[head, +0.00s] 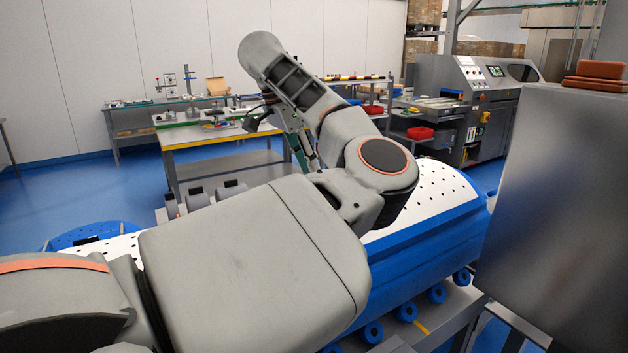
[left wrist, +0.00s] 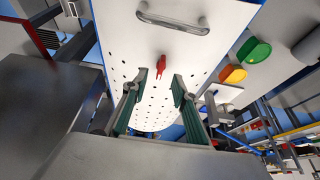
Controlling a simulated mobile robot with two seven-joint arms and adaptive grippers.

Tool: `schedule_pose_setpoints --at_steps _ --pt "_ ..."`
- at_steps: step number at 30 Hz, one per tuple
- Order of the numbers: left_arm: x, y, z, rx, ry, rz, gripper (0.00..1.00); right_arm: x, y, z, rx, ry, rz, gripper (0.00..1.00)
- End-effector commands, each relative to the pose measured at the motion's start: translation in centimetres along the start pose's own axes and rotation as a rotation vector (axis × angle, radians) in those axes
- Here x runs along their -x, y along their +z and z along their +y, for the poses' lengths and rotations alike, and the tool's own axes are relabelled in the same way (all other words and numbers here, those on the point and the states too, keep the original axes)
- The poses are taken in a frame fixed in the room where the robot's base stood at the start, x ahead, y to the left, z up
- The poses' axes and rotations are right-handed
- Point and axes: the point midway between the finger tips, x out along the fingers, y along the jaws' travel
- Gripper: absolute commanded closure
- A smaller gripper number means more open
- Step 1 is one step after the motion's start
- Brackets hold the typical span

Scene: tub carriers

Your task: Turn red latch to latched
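The red latch (left wrist: 160,67) is a small red piece on a white perforated panel (left wrist: 125,45) in the left wrist view. My left gripper (left wrist: 159,80) is open, its two green-padded fingers spread with the latch ahead between their tips. The latch appears beyond the tips and nothing shows between the fingers. I cannot tell whether the latch is latched. In the head view the left gripper (head: 300,146) is mostly hidden behind my arm, and the latch is not visible there. My right gripper is in neither view.
In the head view, a white and blue tub (head: 430,240) lies behind my arm. A grey cabinet (head: 555,190) stands close at right.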

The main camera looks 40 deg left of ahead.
Motion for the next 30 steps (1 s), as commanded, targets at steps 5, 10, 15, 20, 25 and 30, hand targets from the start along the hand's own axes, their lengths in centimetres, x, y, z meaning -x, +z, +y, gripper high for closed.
schedule_pose_setpoints --at_steps 5,10,15,20,25,30 --pt "-2.8 0.1 0.0 0.003 0.0 -0.004 0.72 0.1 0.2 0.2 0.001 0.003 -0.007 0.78" --pt "-4.4 0.0 0.0 0.001 -0.001 -0.002 0.72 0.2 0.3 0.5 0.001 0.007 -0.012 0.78" --pt "-5.1 0.0 0.0 0.001 -0.001 0.0 0.72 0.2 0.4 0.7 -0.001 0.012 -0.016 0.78" --pt "-5.1 0.0 0.0 0.001 -0.001 0.001 0.72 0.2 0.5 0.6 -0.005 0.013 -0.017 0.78" --pt "-5.1 0.0 0.0 0.001 -0.001 0.001 0.93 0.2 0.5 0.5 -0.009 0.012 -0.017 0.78" --pt "-5.1 0.0 0.0 0.001 -0.001 0.001 1.0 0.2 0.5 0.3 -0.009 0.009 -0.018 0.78"
